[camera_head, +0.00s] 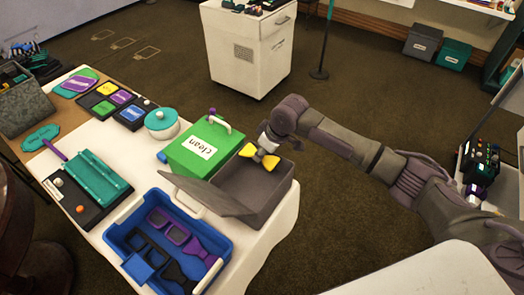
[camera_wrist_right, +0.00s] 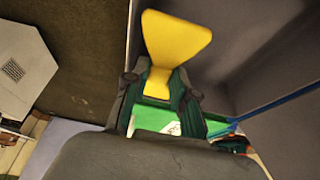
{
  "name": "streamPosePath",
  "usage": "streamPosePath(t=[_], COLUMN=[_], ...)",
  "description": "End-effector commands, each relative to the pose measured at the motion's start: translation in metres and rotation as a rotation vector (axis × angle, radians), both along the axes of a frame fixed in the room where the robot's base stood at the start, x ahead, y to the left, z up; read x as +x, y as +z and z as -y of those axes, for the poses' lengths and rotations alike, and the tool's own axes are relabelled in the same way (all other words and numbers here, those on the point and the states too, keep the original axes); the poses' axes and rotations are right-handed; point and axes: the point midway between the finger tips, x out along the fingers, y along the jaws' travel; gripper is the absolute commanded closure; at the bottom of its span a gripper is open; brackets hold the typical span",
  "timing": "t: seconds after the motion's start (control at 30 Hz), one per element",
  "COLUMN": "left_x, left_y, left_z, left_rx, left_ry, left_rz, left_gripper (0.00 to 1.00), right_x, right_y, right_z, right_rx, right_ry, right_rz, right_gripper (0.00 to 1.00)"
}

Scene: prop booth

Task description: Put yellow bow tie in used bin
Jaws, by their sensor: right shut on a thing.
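The yellow bow tie (camera_head: 258,155) is held by my right gripper (camera_head: 267,145) above the far end of an open grey bin (camera_head: 268,188). In the right wrist view the bow tie (camera_wrist_right: 176,42) stands up between the two fingers of my gripper (camera_wrist_right: 160,88), which are shut on its narrow middle. The grey bin's lid (camera_head: 208,193) is tipped open toward the left. No label shows on this bin, and its floor is partly hidden. Grey panels of it fill the right of the wrist view (camera_wrist_right: 255,50). My left gripper is not in view.
A green box (camera_head: 205,145) labelled "clean" stands just left of the grey bin. A blue crate (camera_head: 222,240) with purple and dark items sits in front. Trays and a teal round box (camera_head: 161,124) stand farther left.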

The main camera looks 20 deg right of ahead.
Motion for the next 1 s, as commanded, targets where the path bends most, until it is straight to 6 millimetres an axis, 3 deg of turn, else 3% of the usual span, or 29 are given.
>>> streamPosePath(t=[0.63,0.67,0.7,1.0], left_x=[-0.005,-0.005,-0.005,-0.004], left_y=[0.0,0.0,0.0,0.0], left_z=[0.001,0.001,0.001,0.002], left_rx=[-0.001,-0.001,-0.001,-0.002], left_ry=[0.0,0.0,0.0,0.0], left_rz=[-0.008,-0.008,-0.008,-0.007], left_gripper=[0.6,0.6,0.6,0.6], right_x=[-0.001,-0.001,0.0,0.0], right_y=[-0.012,-0.012,-0.012,-0.011], right_z=[0.0,0.0,0.0,0.0], right_rx=[0.0,0.0,0.0,0.0], right_ry=[0.001,0.001,0.001,0.001], right_rz=[-0.001,-0.001,-0.001,0.0], right_gripper=[0.95,0.72,0.66,0.63])
